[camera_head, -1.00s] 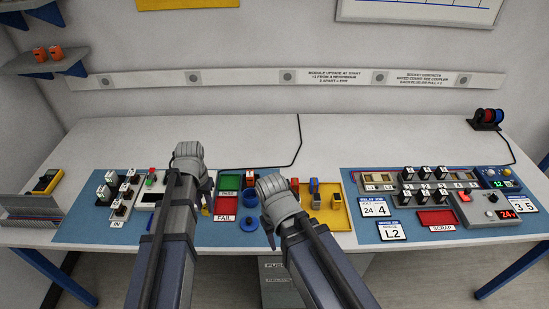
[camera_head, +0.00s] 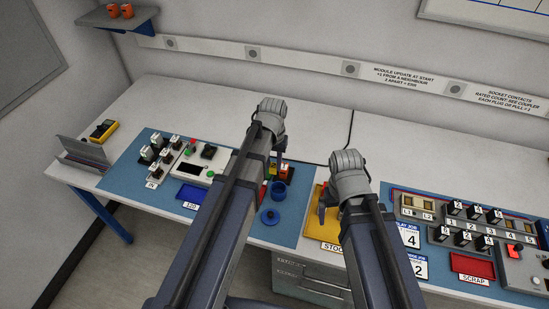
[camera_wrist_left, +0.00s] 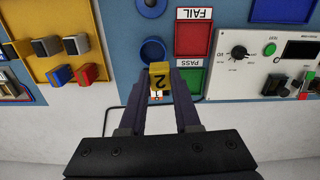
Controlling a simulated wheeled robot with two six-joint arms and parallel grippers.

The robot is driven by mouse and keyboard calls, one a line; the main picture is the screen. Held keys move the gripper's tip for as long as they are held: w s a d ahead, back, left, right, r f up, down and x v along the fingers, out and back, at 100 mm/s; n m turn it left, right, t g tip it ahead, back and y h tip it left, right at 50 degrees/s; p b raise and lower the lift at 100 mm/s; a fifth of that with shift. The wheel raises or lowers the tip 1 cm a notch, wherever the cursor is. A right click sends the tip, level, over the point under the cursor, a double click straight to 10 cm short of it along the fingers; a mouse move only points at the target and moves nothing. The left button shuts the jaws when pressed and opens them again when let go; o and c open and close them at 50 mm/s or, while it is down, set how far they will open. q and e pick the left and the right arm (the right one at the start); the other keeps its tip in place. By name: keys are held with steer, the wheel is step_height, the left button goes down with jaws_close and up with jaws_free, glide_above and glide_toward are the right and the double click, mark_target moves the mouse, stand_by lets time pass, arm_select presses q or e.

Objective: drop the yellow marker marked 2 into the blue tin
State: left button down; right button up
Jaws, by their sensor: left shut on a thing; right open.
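My left gripper (camera_wrist_left: 158,88) is shut on the yellow marker (camera_wrist_left: 159,78), whose dark 2 shows upside down in the left wrist view. The open blue tin (camera_wrist_left: 152,50) appears just beyond the marker there, its rim partly covered by it; I cannot tell the height between them. In the head view the blue tin (camera_head: 278,191) stands on the blue mat just below my left gripper (camera_head: 279,158), and the marker is not clear. My right gripper (camera_head: 323,208) is open, over the left part of the yellow stock tray (camera_head: 334,231).
A blue lid (camera_head: 270,216) lies in front of the tin. In the wrist view, red FAIL (camera_wrist_left: 193,39) and green PASS (camera_wrist_left: 191,80) trays lie beside the tin. A tester box (camera_head: 199,166) stands left. Other modules (camera_wrist_left: 75,73) sit in the stock tray.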

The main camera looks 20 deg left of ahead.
arm_select(q)
step_height(320, 180, down, 6)
steer(key=b, duration=0.6)
steer(key=c, duration=0.5)
jaws_free()
steer(key=shift+c, duration=0.2)
steer(key=shift+r, duration=0.1)
step_height(320, 180, up, 8)
steer(key=p, duration=0.7)
steer(key=shift+f+p, duration=0.2)
steer(key=shift+p, duration=0.2)
